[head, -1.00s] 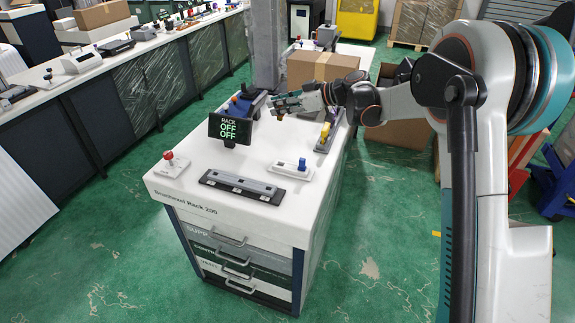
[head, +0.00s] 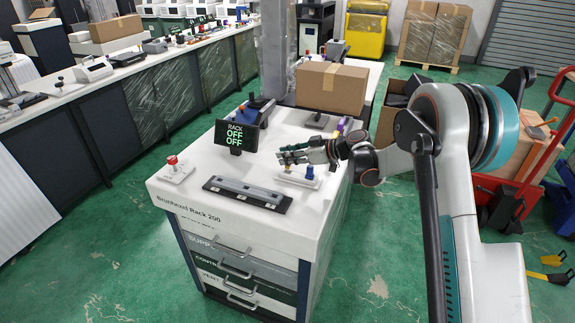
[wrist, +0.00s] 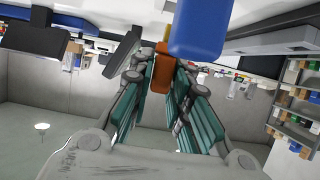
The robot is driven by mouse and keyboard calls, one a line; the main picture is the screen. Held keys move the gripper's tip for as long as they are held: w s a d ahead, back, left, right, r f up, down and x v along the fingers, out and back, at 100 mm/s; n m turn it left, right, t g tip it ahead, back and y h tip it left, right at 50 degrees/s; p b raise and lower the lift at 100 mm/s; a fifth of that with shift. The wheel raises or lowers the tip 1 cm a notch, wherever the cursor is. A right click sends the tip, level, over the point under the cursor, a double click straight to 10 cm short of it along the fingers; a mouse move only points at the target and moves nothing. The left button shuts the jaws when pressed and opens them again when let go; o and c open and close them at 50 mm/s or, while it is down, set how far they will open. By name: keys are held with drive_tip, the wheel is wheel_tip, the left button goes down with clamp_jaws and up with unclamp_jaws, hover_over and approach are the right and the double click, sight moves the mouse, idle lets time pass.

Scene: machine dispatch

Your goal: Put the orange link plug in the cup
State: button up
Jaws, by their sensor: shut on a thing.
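My gripper (head: 291,156) reaches in from the right, low over the front right of the white rack top (head: 270,145). In the wrist view the orange link plug (wrist: 161,70) is between the fingertips of my gripper (wrist: 163,78), which is shut on it. A blue plug (head: 310,172) stands upright on a white base (head: 297,179) just under and beside the fingers. It looms large near the fingertips in the wrist view (wrist: 197,28); I cannot tell whether they touch. I cannot make out a cup for certain.
A dark screen (head: 241,137) reading RACK OFF OFF stands left of my gripper. A red button (head: 172,161) and a grey slotted strip (head: 247,193) lie along the front. A cardboard box (head: 331,87) sits behind. The right rear holds a purple and yellow item (head: 343,126).

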drive_tip(key=shift+f+b, duration=0.35)
drive_tip(key=shift+f, duration=1.1)
drive_tip(key=shift+f, duration=0.1)
drive_tip(key=o, duration=0.9)
drive_tip(key=shift+c, duration=0.2)
drive_tip(key=shift+r, duration=0.2)
drive_tip(key=p+v, duration=0.3)
drive_tip(key=v, duration=0.9)
